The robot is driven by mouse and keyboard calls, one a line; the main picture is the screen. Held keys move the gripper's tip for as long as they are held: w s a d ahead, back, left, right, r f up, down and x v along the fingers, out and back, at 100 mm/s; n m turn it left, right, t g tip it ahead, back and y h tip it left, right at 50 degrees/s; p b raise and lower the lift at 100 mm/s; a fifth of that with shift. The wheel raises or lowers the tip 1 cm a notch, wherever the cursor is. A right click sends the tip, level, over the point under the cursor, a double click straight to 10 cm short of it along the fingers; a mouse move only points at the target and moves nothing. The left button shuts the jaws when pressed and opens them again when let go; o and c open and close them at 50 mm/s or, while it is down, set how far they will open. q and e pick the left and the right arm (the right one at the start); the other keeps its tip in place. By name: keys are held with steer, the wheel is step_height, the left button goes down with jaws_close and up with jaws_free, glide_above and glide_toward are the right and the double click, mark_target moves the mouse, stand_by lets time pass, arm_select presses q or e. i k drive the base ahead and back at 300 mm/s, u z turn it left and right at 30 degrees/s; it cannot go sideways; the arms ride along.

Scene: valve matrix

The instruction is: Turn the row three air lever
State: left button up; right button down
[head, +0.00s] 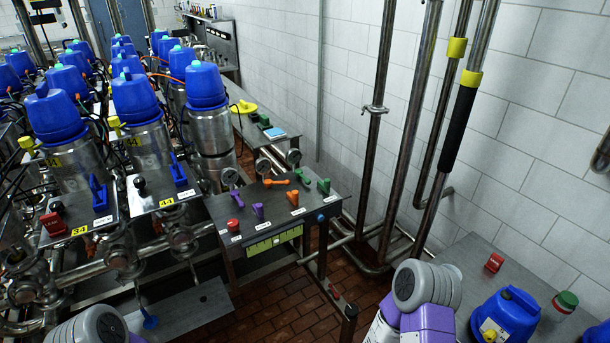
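Blue levers also stand on two valve plates to the left, one blue lever (98,194) by a tag reading 34 and another blue lever (178,170) by a tag reading 44. The small white labels are too small to read surely, so I cannot tell which is the row three air lever. Neither gripper shows; only parts of my arms appear at the bottom edge.
Blue-capped valves (134,97) fill the left. A red knob (235,227) and round gauges (263,166) are on the control stand. Vertical pipes (409,130) run along the white wall. A grey bench (470,258) at lower right holds a blue valve cap (506,318).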

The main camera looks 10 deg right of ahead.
mark_target(268, 183)
steer(key=i, duration=0.9)
steer(key=u, duration=0.5)
